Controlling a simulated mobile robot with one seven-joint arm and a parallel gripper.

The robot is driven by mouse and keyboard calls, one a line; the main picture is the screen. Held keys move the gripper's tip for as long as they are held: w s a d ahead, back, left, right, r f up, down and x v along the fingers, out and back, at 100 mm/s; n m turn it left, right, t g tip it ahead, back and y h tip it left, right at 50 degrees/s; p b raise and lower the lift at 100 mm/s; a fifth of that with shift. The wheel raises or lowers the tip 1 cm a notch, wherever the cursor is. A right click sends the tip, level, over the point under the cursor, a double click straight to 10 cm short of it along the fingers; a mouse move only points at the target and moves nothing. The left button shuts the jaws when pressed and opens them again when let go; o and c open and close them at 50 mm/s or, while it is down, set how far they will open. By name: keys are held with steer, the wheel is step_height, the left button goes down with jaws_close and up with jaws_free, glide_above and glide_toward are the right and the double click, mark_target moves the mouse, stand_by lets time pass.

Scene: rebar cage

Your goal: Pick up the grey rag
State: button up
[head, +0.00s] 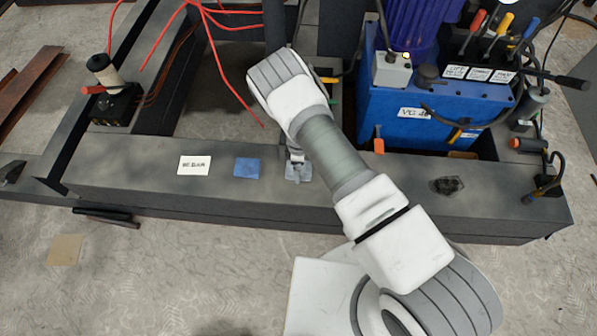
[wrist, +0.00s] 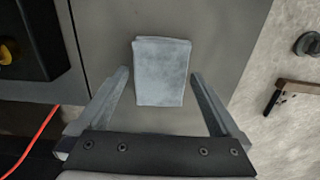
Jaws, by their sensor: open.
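The grey rag (wrist: 162,72) is a flat, folded, pale blue-grey cloth on the dark steel beam. In the wrist view it lies between and just beyond my open fingertips (wrist: 160,78), with bare beam on both sides of it. In the head view the rag (head: 304,175) shows partly on the beam's top beneath my gripper (head: 295,158), and my arm hides some of it. My gripper is open and empty above the rag. The height between the fingers and the cloth is hard to tell.
On the same beam (head: 120,170) lie a blue cloth (head: 246,168), a white label (head: 194,166) and a dark crumpled piece (head: 447,185). A blue machine (head: 400,120) stands behind to the right. Red cables (head: 222,70) hang behind. A tan square (head: 66,250) lies on the floor.

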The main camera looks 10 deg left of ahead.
steer(key=shift+f, duration=0.4)
steer(key=c, duration=1.2)
steer(key=shift+r, duration=0.15)
steer(key=shift+c, duration=0.2)
steer(key=shift+r+p, duration=0.4)
steer(key=shift+r, duration=0.2)
step_height(320, 180, up, 3)
steer(key=shift+r+p, duration=0.2)
steer(key=shift+p, duration=0.55)
steer(key=s+d+r+p, duration=0.1)
steer(key=s+d+r, duration=0.1)
steer(key=d, duration=0.3)
steer(key=s+d+r+p, duration=0.2)
steer(key=d+r, duration=0.2)
steer(key=d, duration=0.1)
steer(key=shift+s+d, duration=0.25)
steer(key=shift+d, duration=0.15)
steer(key=shift+r, duration=0.1)
